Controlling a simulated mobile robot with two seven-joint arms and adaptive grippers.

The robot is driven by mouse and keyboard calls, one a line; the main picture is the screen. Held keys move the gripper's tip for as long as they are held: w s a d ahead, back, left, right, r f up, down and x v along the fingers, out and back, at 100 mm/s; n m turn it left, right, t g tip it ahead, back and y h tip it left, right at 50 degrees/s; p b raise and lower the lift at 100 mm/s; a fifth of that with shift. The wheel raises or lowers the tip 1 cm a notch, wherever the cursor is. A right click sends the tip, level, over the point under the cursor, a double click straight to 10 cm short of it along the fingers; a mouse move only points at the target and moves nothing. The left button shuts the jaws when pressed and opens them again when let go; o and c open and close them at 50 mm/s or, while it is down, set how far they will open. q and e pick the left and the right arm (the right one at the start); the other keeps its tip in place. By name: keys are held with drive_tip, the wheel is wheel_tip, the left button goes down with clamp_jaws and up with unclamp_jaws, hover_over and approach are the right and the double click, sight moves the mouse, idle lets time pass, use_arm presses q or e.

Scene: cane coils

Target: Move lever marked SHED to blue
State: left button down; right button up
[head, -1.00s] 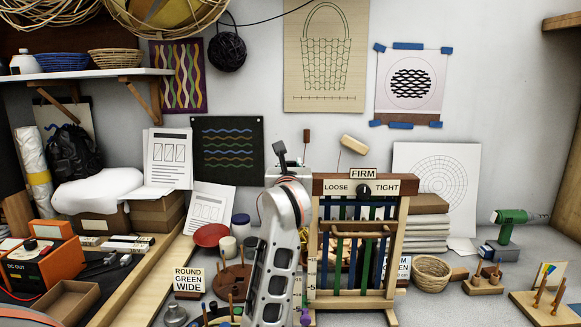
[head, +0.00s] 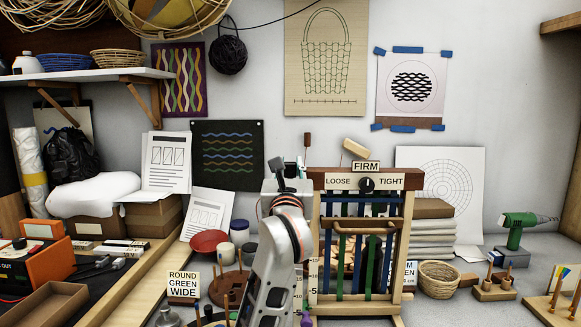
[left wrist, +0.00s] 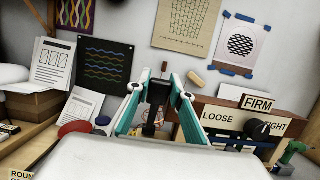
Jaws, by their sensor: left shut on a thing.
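The wooden loom frame (head: 315,240) stands centre-right in the head view, with blue and green strips (head: 373,265) and a brown wooden bar (head: 362,229) across them. No SHED mark is readable, so I cannot pick out that lever for sure. My left gripper (head: 285,165) is at the loom's upper left corner, seen mostly from behind. In the left wrist view its teal fingers (left wrist: 157,95) are closed around a dark piece (left wrist: 157,92), perhaps a lever handle. The FIRM dial (head: 367,184) with LOOSE and TIGHT marks is to the right. My right gripper is out of view.
A ROUND GREEN WIDE sign (head: 183,284) and a wooden peg stand are left of my arm. A small basket (head: 439,278), peg blocks (head: 494,285) and a green hand tool (head: 516,228) are right of the loom. Bare grey table lies between these.

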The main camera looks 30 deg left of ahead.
use_arm(q)
drive_tip(key=shift+s+d+f, duration=0.2)
drive_tip(key=shift+s+f, duration=0.05)
drive_tip(key=shift+f, duration=0.25)
drive_tip(key=c, duration=1.8)
unclamp_jaws()
drive_tip(key=shift+o, duration=0.2)
drive_tip(key=shift+s+r, duration=0.1)
drive_tip(key=shift+r, duration=0.1)
drive_tip(key=v, duration=1.2)
drive_tip(key=shift+d, duration=0.1)
